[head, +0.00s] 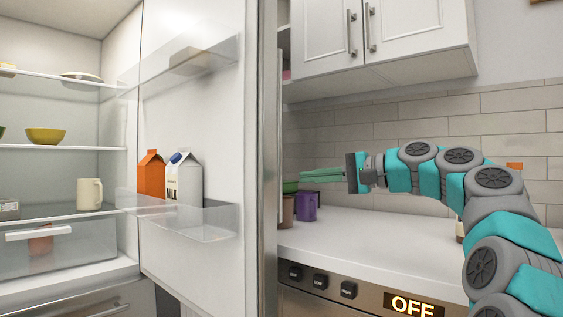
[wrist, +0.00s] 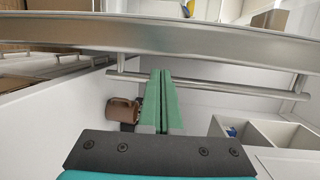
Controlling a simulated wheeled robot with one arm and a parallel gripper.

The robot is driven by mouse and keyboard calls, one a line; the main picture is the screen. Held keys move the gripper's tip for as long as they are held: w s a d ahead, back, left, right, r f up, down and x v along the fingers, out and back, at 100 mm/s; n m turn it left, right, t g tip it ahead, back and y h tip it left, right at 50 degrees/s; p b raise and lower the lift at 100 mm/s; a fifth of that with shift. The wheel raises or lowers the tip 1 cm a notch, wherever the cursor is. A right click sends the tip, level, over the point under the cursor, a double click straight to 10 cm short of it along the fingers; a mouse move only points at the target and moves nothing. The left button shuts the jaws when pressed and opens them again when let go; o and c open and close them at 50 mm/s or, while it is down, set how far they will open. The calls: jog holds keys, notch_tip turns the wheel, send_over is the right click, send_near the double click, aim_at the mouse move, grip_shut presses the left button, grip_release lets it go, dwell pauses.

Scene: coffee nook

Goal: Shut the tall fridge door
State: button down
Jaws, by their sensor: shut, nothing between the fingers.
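The tall fridge door (head: 205,80) stands open in the head view, its inner face with clear bins toward me. Its metal edge (head: 268,150) is near the middle of the picture. My gripper (head: 293,181) is on the outer side of the door, over the counter, its green fingers pointing left at the door. The tips are close to the door's edge. In the wrist view the shut, empty fingers (wrist: 163,74) overlap the door's bar handle (wrist: 215,86), with the curved door edge (wrist: 200,40) beyond. I cannot tell whether they touch it.
The fridge interior (head: 62,175) at left holds bowls and a cream mug (head: 89,194). A milk carton (head: 184,178) and an orange carton (head: 151,175) stand in a door bin. A purple mug (head: 306,206) stands on the counter (head: 370,240) below my gripper. Wall cabinets (head: 380,40) hang above.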

aim_at(281, 161)
jog(key=shift+t+y, duration=0.3)
jog(key=shift+y, duration=0.3)
jog(key=shift+w+a+r+p, duration=0.1)
jog(key=shift+w+a+r, duration=0.45)
jog(key=shift+w+a, duration=0.45)
jog(key=shift+w+a+r+p, duration=0.15)
jog(key=shift+w+a+r, duration=0.45)
jog(key=shift+a, duration=0.75)
jog(key=shift+w+a+r+p, duration=0.1)
jog(key=shift+w+a+r, duration=0.35)
jog(key=shift+w+a, duration=0.6)
jog(key=shift+s+a, duration=0.15)
jog(key=shift+s, duration=0.1)
